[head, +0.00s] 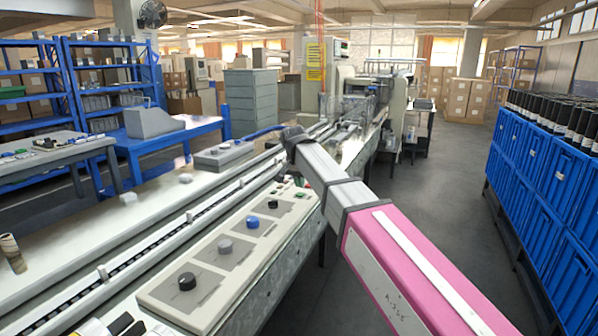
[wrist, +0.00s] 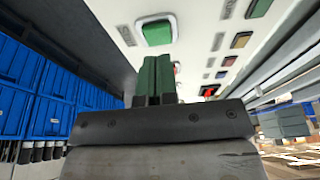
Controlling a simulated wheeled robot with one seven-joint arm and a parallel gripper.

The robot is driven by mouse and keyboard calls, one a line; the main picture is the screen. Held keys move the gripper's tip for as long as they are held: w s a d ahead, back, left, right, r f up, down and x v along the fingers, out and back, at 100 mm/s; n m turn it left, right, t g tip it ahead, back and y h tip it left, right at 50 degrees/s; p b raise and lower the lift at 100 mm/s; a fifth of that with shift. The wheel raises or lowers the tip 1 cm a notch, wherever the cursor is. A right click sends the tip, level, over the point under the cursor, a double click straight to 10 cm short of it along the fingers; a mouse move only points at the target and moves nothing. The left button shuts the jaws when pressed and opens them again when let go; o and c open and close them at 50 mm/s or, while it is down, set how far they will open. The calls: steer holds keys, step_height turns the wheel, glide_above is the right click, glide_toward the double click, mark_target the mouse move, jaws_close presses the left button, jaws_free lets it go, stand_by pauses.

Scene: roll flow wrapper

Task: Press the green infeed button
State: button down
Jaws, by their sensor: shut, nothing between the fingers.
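In the wrist view, a large green button (wrist: 157,33) in a pale raised frame sits on a white control panel (wrist: 196,30). A smaller green button (wrist: 258,8) lies further right on the same panel. The labels are too blurred to read, so I cannot tell which one is marked infeed. My gripper (wrist: 153,66) is shut and empty, its green-padded fingers together. In the picture the fingertips are just below the large green button; I cannot tell whether they touch it. In the head view the fingers are not clearly seen.
A yellow button (wrist: 241,40) and a red button (wrist: 209,90) share the panel. In the head view, a long conveyor (head: 130,240) runs beside a panel of knobs (head: 225,262) left of my arm. Blue crates (head: 545,175) line the right; the aisle floor (head: 440,195) between is clear.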

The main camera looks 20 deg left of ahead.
mark_target(300, 195)
steer(key=shift+f, duration=1.05)
